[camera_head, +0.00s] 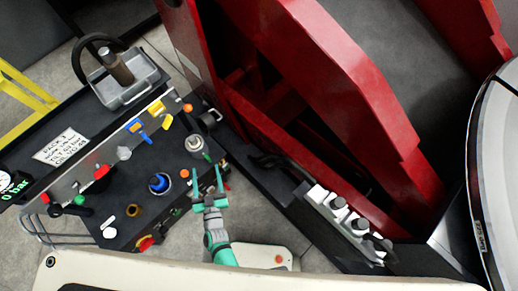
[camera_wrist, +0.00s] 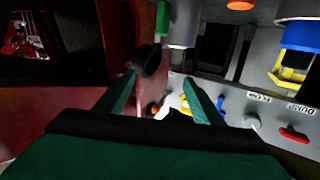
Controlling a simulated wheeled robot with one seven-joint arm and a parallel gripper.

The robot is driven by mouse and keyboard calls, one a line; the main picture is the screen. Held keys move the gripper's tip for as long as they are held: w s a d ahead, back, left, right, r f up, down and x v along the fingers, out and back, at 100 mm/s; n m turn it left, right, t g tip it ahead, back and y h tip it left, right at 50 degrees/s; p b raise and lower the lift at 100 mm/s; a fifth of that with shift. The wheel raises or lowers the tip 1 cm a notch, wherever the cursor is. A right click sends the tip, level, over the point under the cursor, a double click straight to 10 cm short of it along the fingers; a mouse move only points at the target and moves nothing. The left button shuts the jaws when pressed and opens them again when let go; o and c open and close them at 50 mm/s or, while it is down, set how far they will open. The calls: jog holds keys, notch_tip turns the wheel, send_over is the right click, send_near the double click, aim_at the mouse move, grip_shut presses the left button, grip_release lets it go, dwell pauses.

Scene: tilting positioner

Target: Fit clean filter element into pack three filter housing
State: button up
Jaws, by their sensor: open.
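My gripper (camera_head: 207,172) is open and empty at the right end of the pack console (camera_head: 125,190). Its two green fingers also show in the wrist view (camera_wrist: 161,82), with nothing held between them. A brown cylinder with a pale top (camera_head: 119,68) stands in a grey tray (camera_head: 138,88) at the upper left, far from my gripper; it may be a filter element, but I cannot tell if it is clean. On the console are a blue-ringed round fitting (camera_head: 159,183) and a pale cylindrical fitting (camera_head: 194,144). I cannot tell which fitting is the filter housing.
A label (camera_head: 61,148) reading "PACK 3" lies on the console's left. Valve handles stand along it, including a red one (camera_head: 101,172) and a yellow one (camera_head: 157,107). A large red steel frame (camera_head: 340,90) blocks the right. Grey floor (camera_head: 180,235) shows below.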

jog(key=s+d+r+m+h, duration=0.1)
jog(key=s+d+r, duration=0.4)
jog(key=d+r, duration=0.2)
jog(key=s+d+r+m+h, duration=0.1)
jog(key=s+d+r+h, duration=0.1)
jog(key=s+d+r, duration=0.3)
jog(key=s+d+r+g+h, duration=0.1)
jog(key=s+d+r, duration=0.3)
jog(key=d+r, duration=0.7)
notch_tip(320, 180, up, 2)
jog(key=shift+s+d+r+m+h, duration=0.1)
jog(key=shift+s+d+m+h, duration=0.05)
jog(key=shift+s+m+h, duration=0.3)
